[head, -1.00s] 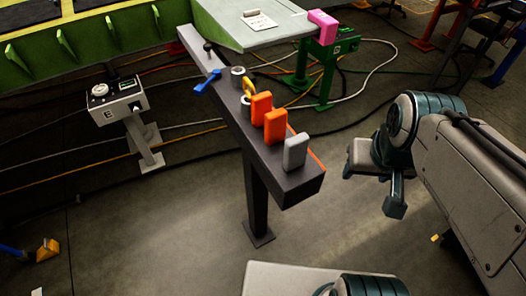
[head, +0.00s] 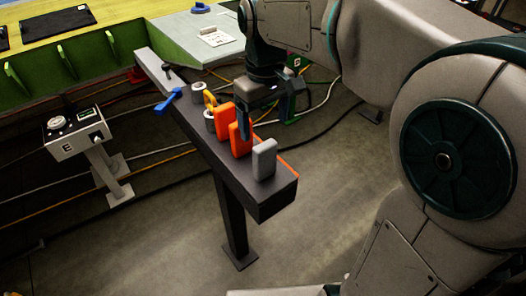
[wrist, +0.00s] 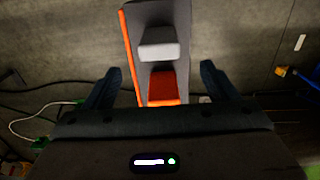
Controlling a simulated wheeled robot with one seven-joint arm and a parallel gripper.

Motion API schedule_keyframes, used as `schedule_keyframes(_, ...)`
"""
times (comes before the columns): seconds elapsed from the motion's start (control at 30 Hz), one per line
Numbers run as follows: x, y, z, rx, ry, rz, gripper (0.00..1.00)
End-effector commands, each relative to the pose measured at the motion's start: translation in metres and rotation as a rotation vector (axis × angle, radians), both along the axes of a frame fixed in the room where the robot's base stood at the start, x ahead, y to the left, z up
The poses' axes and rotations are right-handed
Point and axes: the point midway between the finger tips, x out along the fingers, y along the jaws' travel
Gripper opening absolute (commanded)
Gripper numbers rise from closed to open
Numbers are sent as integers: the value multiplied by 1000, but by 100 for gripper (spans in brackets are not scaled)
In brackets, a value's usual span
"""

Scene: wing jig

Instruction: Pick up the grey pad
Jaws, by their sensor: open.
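The grey pad (head: 264,158) stands upright at the near end of the dark bar (head: 278,195). In the wrist view the grey pad (wrist: 158,43) lies ahead of the fingertips, roughly centred between them. My gripper (head: 264,112) points down over the bar, beyond the grey pad and level with the orange pads. In the wrist view my gripper (wrist: 161,72) is open, its two fingers apart and nothing clearly held. An orange pad (wrist: 163,87) shows between the fingers, partly hidden by the gripper body.
Two orange pads (head: 240,138) stand just behind the grey pad. Grey rings (head: 198,88), a yellow piece (head: 210,99) and a blue tool (head: 169,101) lie farther along the bar. A control box (head: 77,134) stands left. The floor past the bar's near end is clear.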

Motion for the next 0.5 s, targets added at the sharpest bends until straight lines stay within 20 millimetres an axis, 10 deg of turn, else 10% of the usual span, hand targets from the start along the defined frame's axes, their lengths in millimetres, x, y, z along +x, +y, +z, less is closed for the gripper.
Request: schedule_keyframes(0.5,-1,-1,-66,-1,3,-2,80)
